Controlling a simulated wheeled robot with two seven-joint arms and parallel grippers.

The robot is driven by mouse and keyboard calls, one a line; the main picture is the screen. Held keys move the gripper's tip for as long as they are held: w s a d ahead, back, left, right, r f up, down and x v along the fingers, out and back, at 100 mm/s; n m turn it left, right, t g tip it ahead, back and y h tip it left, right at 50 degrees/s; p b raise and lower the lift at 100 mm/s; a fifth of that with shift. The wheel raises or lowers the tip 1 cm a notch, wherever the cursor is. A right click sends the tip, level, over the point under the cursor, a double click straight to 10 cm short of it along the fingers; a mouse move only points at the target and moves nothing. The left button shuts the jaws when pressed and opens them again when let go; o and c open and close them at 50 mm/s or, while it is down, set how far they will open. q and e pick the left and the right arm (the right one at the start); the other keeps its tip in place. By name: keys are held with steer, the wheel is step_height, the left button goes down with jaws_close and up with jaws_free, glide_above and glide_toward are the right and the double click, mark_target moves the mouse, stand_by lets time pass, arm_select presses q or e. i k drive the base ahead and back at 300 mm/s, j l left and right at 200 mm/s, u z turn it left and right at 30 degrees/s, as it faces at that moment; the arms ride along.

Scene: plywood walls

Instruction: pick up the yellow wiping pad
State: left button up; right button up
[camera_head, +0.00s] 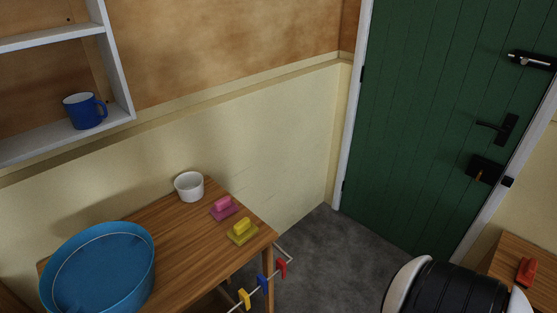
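The yellow wiping pad (242,231) lies on the wooden table (190,250), close to its right corner. It has a flat base with a raised grip on top. A pink wiping pad (223,208) of the same shape lies just behind it and to the left. Neither of my grippers shows in the head view, and nothing touches the yellow pad.
A blue tub (100,270) and a white bowl (189,186) stand on the table. Coloured clips (262,284) hang on a rail below its right edge. A blue mug (84,111) sits on a wall shelf. A green door (440,110) is at right, with grey floor before it.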

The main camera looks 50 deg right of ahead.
mark_target(243, 231)
steer(key=z, duration=1.1)
steer(key=i+l, duration=0.15)
steer(key=l, duration=0.25)
steer(key=u, duration=0.05)
